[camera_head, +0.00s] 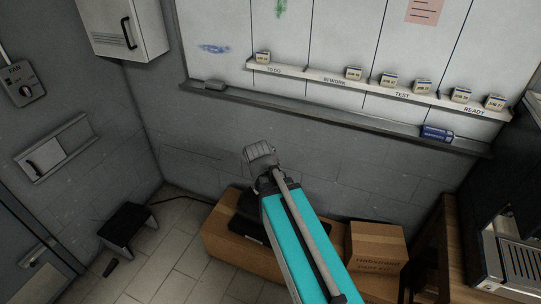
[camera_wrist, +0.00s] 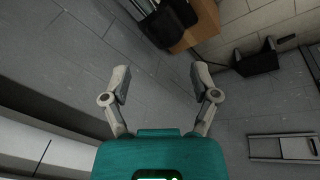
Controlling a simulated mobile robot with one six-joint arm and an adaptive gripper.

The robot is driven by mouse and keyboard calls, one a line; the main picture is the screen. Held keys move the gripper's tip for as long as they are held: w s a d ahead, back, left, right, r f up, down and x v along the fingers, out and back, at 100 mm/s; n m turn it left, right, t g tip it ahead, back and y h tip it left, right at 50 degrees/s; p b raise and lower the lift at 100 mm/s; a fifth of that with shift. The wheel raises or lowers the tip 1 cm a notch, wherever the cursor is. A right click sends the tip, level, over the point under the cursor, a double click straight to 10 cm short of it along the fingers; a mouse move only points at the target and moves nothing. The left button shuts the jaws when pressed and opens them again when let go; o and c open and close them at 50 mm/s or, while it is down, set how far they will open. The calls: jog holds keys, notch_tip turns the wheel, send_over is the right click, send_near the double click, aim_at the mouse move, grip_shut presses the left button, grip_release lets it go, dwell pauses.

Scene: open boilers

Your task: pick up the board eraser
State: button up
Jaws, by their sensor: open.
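My gripper (camera_head: 260,152) is below the ledge in the head view, to the right of and lower than the grey block, apart from both. In the wrist view its two fingers (camera_wrist: 162,82) are spread with nothing between them. Neither ledge item can be made out in the wrist view.
The whiteboard (camera_head: 340,42) has a label strip (camera_head: 330,78) with several small cards. A wall cabinet (camera_head: 122,28) hangs at the upper left. Below are a wooden bench (camera_head: 217,235), a cardboard box (camera_head: 376,246) and a black stool (camera_head: 126,224). A dark machine (camera_head: 519,255) stands at right.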

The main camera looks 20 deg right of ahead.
jog(key=s+a+f+m+g+y, duration=0.1)
jog(key=s+a+m+g+y, duration=0.1)
jog(key=s+a, duration=0.2)
jog(key=shift+s+f+g, duration=0.2)
jog(key=shift+s+g, duration=0.1)
jog(key=shift+s, duration=0.6)
jog(key=shift+c, duration=1.4)
